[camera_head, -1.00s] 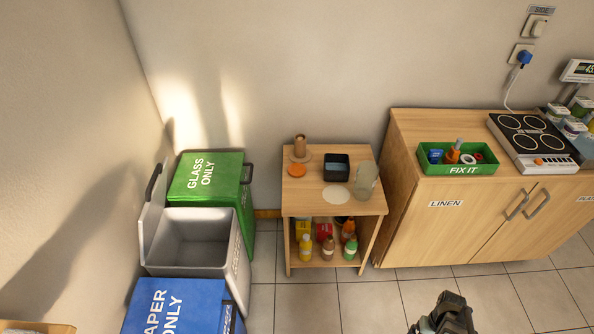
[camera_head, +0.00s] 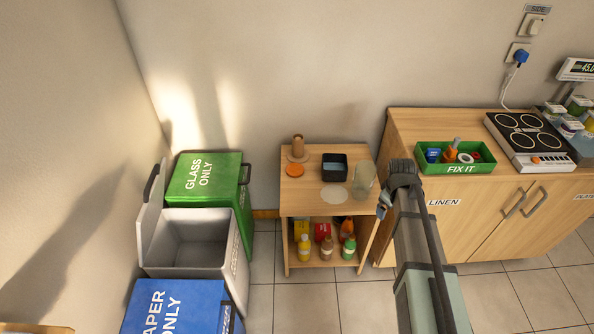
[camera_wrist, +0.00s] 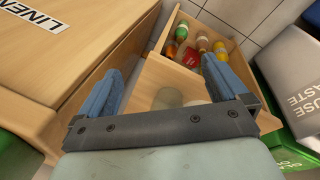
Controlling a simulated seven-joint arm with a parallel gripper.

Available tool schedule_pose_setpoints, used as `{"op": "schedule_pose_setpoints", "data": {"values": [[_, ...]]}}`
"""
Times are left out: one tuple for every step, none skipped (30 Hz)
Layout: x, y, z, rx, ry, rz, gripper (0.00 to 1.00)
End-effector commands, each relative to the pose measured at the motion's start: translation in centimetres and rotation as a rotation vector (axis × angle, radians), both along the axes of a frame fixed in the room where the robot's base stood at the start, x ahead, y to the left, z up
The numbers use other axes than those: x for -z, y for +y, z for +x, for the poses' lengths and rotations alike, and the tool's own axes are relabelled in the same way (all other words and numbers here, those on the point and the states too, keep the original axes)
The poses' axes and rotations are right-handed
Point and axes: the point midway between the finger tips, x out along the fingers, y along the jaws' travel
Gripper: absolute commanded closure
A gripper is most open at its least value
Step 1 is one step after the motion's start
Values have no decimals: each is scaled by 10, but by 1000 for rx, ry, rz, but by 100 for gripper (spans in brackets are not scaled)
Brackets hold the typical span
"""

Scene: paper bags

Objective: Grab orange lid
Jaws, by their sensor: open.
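The orange lid (camera_head: 294,170) lies flat on the left part of the small wooden table's top (camera_head: 310,200), just in front of a brown upright peg on a round base (camera_head: 297,150). My gripper (camera_head: 384,203) is to the right of the table, well apart from the lid. In the wrist view my gripper (camera_wrist: 162,78) has its two blue fingers spread with nothing held between them. I cannot make out the lid in the wrist view; the gripper covers part of the tabletop there.
A black box (camera_head: 335,167), a pale disc (camera_head: 334,196) and a glass jar (camera_head: 362,182) share the tabletop. Bottles stand on the shelf below. The linen cabinet (camera_head: 445,190) with a green tray (camera_head: 456,168) is at right. Bins, including a green one (camera_head: 205,180), are left.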

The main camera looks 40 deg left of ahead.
Motion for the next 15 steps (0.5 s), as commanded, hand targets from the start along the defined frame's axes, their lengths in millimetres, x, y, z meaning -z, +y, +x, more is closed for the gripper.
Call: {"op": "schedule_pose_setpoints", "data": {"values": [[-16, 23, 5, -38, -20, 7, 0], [-25, 34, 6, -58, -29, 11, 0], [-36, 51, 8, -84, -39, 15, 0], [-45, 66, 9, -103, -47, 19, 0], [-53, 82, 11, -120, -51, 23, 0], [-62, 105, 13, -138, -52, 28, 0], [-67, 122, 14, -145, -48, 31, 0], [-70, 139, 14, -149, -41, 34, 0], [-72, 159, 14, -149, -28, 37, 0], [-73, 174, 14, -146, -17, 37, 0], [-74, 188, 14, -140, -5, 38, 0], [-73, 208, 13, -131, 12, 39, 0], [-72, 222, 13, -123, 27, 37, 0], [-70, 237, 12, -113, 42, 38, 0], [-68, 258, 10, -101, 63, 35, 0]]}}
